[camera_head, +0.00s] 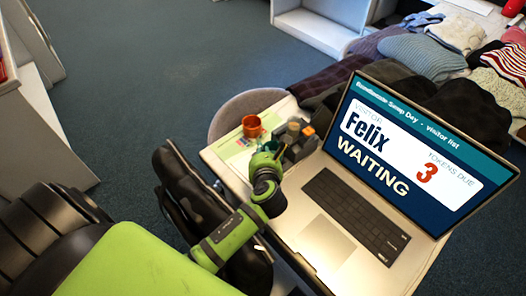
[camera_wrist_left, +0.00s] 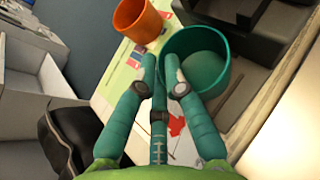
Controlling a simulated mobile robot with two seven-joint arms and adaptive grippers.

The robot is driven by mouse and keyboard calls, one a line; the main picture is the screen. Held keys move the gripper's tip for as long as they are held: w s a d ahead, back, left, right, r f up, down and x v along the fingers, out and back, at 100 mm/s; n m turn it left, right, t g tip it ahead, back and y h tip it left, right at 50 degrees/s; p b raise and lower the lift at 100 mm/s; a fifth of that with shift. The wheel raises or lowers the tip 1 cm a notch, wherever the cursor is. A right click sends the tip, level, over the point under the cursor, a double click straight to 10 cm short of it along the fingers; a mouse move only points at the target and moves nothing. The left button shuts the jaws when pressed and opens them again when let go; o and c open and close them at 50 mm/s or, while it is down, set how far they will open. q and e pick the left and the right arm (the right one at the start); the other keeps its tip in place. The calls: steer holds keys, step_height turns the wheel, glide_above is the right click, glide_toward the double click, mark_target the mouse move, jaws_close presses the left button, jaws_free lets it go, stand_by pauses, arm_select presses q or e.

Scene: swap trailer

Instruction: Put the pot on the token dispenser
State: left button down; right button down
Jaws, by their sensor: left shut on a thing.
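My left gripper (camera_head: 266,168) is at the left end of the table, beside the laptop. In the left wrist view its fingers (camera_wrist_left: 161,68) are shut on the near left rim of a teal pot (camera_wrist_left: 208,50). The teal pot looks empty and roughly upright; in the head view only a bit of it shows behind the gripper. An orange pot (camera_head: 252,126) stands apart from it, and also shows in the wrist view (camera_wrist_left: 138,20). A dark grey device (camera_head: 308,143), likely the token dispenser, stands just right of the teal pot. My right gripper is out of view.
An open laptop (camera_head: 345,215) fills the table's right side; its screen reads "Felix", "WAITING", tokens due 3. A green and white printed sheet (camera_head: 232,148) lies under the orange pot. A chair back (camera_head: 228,108) is behind the table. Folded clothes (camera_head: 430,55) lie beyond the laptop.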

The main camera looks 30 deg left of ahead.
arm_select(q)
steer(key=c, duration=1.3)
jaws_free()
steer(key=shift+r, duration=0.1)
steer(key=v, duration=1.2)
steer(key=shift+d, duration=0.1)
